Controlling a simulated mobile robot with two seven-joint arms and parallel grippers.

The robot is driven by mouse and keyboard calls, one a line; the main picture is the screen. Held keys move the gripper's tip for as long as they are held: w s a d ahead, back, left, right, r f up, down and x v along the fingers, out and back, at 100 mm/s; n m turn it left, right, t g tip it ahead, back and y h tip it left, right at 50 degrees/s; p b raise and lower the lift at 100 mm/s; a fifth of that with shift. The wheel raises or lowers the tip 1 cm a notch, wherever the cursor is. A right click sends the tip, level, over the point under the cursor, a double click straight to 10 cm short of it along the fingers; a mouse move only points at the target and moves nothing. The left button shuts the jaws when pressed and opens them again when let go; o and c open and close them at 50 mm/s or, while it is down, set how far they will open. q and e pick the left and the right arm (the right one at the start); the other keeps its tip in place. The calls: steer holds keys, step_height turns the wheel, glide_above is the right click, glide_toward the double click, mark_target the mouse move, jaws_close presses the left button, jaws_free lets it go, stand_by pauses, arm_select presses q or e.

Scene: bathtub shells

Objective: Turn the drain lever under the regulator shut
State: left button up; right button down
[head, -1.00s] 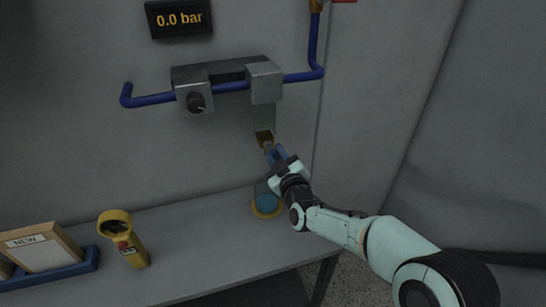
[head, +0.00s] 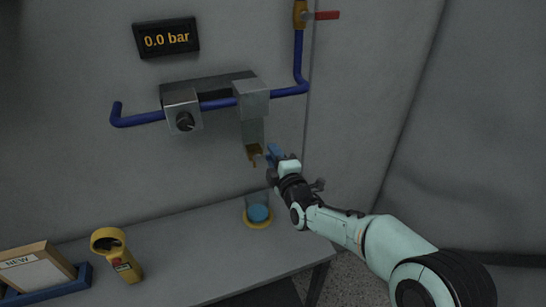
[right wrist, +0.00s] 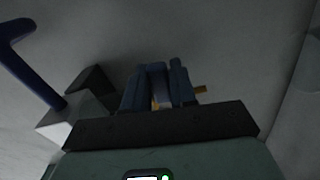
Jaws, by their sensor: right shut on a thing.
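The lever is mostly hidden by the fingers. In the right wrist view a small pale part of the drain lever (right wrist: 160,92) shows between the fingers, with a bit of brass beside them. My left gripper is not in view.
A clear cup of blue liquid (head: 258,213) on a yellow base stands on the bench (head: 200,250) below the drain. A yellow handheld device (head: 118,258) and a framed "NEW" card (head: 38,268) stand at left. A display (head: 167,38) reads 0.0 bar. A red-handled valve (head: 302,15) is above.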

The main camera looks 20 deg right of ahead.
steer(key=shift+r+n, duration=0.4)
steer(key=shift+n, duration=0.4)
steer(key=c, duration=1)
jaws_free()
steer(key=s, duration=1.3)
steer(key=shift+s+d, duration=0.2)
steer(key=shift+d, duration=0.05)
